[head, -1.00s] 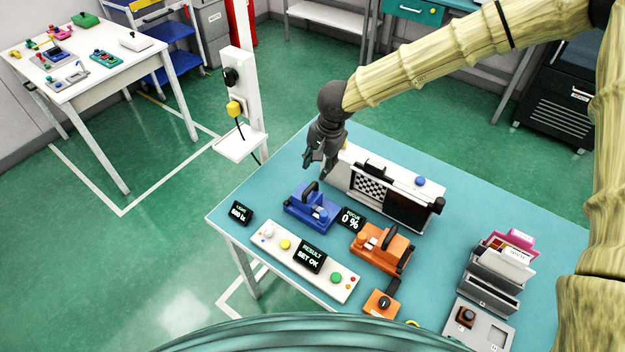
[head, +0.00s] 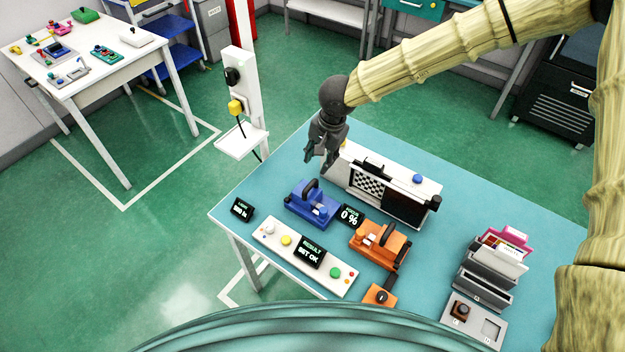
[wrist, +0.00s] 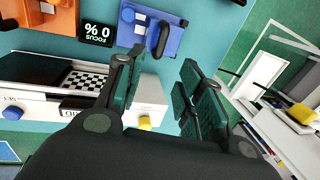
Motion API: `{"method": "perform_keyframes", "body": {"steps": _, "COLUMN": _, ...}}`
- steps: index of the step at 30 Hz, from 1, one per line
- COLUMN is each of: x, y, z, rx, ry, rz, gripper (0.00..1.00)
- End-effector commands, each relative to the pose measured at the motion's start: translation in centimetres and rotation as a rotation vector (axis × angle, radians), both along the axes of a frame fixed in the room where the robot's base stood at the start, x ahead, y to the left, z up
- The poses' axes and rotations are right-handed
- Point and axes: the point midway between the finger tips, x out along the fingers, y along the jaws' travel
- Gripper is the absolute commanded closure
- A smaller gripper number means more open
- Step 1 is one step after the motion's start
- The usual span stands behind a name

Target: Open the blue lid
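The blue device with its lid and dark handle (head: 312,205) sits on the teal table, left of the small focus display. It shows upside down at the top of the wrist view (wrist: 152,27), with the dark curved handle on its right side. The lid looks shut. My gripper (head: 317,158) hangs above the table's far edge, behind the blue device and apart from it. In the wrist view its two fingers (wrist: 160,92) are spread with nothing between them.
A white unit with a checkerboard panel (head: 402,180) stands right of my gripper, close to it. An orange device (head: 379,246), a focus display (head: 350,216) and a white button panel (head: 271,241) surround the blue device. A white post (head: 241,100) stands left of the table.

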Motion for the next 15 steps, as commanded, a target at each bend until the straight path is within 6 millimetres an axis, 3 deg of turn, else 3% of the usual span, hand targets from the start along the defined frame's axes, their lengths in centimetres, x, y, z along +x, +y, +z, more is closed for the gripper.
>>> {"method": "perform_keyframes", "body": {"steps": 15, "x": -0.02, "y": -0.04, "z": 0.40, "rx": 0.001, "ry": 0.000, "rz": -0.001, "gripper": 0.63}}
